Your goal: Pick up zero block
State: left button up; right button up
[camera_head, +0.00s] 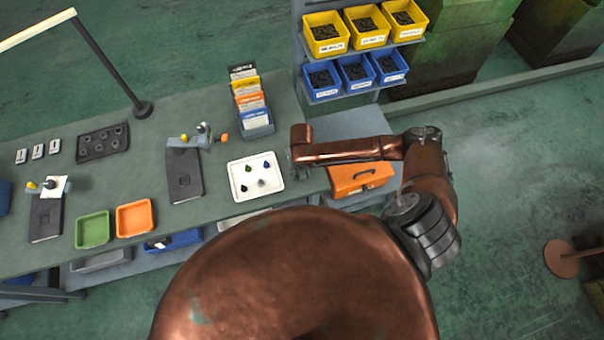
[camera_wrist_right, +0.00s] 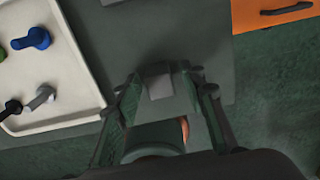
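A small plain grey block (camera_wrist_right: 159,86) lies on the grey table near its edge in the right wrist view; I take it to be the zero block. My right gripper (camera_wrist_right: 160,76) is open, with one finger on each side of the block and a visible gap to each. I cannot tell how far the fingertips are above the table. In the head view, my right gripper (camera_head: 290,156) is small and sits just right of the white tray; the block cannot be made out there. My left gripper is not in view.
A white tray (camera_head: 238,190) with several small coloured pieces lies close left of my right gripper. An orange toolbox (camera_head: 360,178) stands to the right. A card rack (camera_head: 258,130) is behind. Green (camera_head: 93,229) and orange (camera_head: 135,218) bins stand farther left.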

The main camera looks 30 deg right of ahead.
grip_shut()
dwell(0.5)
